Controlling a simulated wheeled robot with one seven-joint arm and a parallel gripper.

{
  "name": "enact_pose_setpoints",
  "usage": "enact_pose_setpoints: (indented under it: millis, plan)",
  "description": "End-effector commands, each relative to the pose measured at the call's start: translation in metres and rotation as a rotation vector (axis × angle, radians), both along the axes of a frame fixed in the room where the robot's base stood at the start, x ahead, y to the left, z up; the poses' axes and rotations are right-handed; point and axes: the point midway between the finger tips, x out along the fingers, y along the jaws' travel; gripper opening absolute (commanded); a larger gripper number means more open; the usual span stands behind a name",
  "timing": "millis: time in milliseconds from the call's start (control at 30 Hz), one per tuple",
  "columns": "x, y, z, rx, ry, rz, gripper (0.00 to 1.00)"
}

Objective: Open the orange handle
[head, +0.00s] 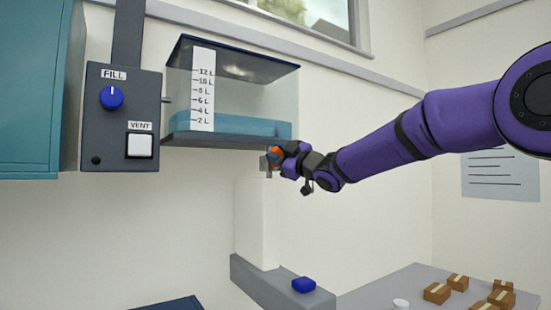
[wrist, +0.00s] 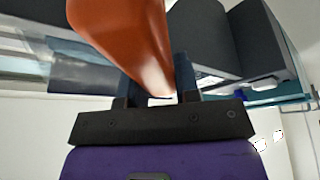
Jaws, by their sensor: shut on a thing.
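The orange handle (head: 273,155) is a small orange piece below the right part of the clear tank (head: 235,90). In the wrist view the orange handle (wrist: 128,40) is large and close, between and in front of the fingers. My gripper (head: 279,157) reaches in from the right and is shut on the handle; it also shows in the wrist view (wrist: 157,88).
A dark control panel (head: 120,120) with a blue FILL knob (head: 111,98) and a white VENT button (head: 140,146) is left of the tank. Small boxes (head: 437,292) lie on a table at lower right.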

Motion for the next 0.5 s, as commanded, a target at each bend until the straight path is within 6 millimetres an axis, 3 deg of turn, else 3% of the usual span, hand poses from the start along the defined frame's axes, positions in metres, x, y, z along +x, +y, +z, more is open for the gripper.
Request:
enact_pose_setpoints:
  millis: [500]
  plan:
    - [0.008, -0.011, 0.005, 0.385, 0.267, -0.001, 0.06]
